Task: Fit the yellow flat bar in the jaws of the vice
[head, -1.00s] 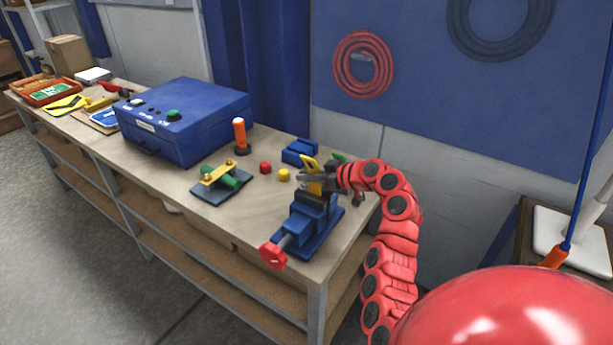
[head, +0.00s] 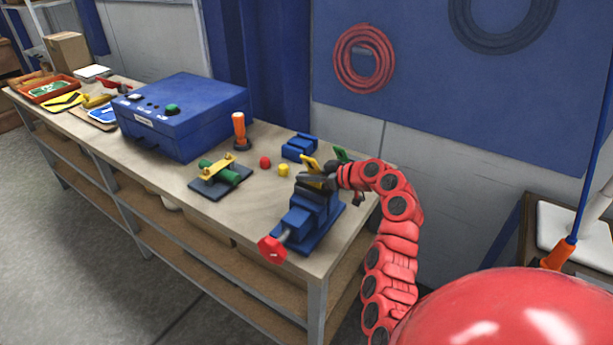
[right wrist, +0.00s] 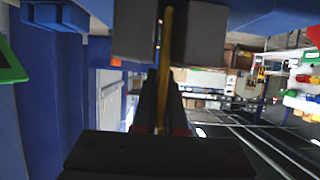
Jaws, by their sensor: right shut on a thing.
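The blue vice (head: 308,218) with its red handle end (head: 271,249) stands at the right end of the bench. My right gripper (head: 318,181) is over its jaws, shut on the yellow flat bar (head: 310,163). In the right wrist view the bar (right wrist: 166,40) runs lengthwise from between my fingers (right wrist: 162,110) into the gap between the two grey jaws, the left jaw (right wrist: 134,32) and the right jaw (right wrist: 206,36). My left gripper is not in view.
A blue block (head: 299,148) and a green piece (head: 341,155) are behind the vice. Red (head: 265,162) and yellow (head: 283,170) pieces, an orange-handled tool (head: 239,130) and a dark fixture (head: 218,180) stand to its left. A large blue box (head: 182,115) is farther left.

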